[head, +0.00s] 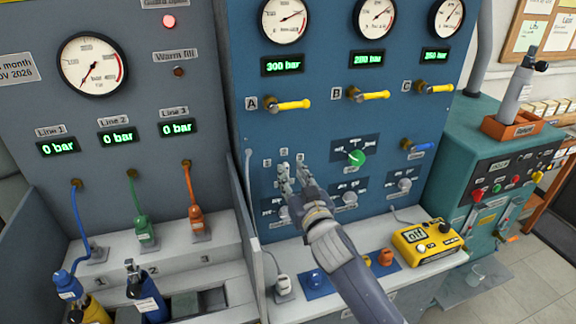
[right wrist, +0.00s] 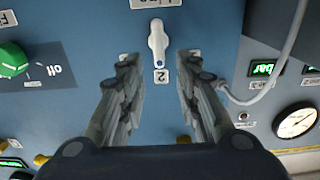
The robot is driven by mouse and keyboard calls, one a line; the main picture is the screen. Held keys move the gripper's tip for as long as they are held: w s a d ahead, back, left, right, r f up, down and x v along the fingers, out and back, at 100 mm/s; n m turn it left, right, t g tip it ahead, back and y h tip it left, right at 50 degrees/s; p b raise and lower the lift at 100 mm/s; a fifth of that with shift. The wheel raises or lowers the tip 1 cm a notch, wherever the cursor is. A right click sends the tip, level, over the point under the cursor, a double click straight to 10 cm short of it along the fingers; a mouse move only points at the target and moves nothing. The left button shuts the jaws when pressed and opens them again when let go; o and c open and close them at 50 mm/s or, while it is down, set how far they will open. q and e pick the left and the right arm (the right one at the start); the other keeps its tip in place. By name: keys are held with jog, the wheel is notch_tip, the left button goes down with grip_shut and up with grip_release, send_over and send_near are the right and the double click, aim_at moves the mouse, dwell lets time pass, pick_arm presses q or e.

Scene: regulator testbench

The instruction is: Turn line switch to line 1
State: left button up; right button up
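The line switch (right wrist: 157,40) is a small white lever on the blue panel, seen upside down in the right wrist view. Its long end points toward a plate marked 2 (right wrist: 161,76), and part of a "Line" plate (right wrist: 155,3) shows at the top edge. My right gripper (right wrist: 158,62) is open and empty, its two fingers apart on either side of the switch's axis. Whether the fingers touch the panel cannot be told. My left gripper is out of view.
A green knob (head: 356,158) and grey knobs (head: 350,198) sit right of my gripper. Below are a yellow meter (head: 427,240) and a white shelf with blue and orange fittings (head: 385,256). Yellow-handled valves A, B and C (head: 290,105) are above.

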aim_at(287, 167)
jog(key=shift+x, duration=1.95)
jog(key=shift+c, duration=0.6)
grip_shut()
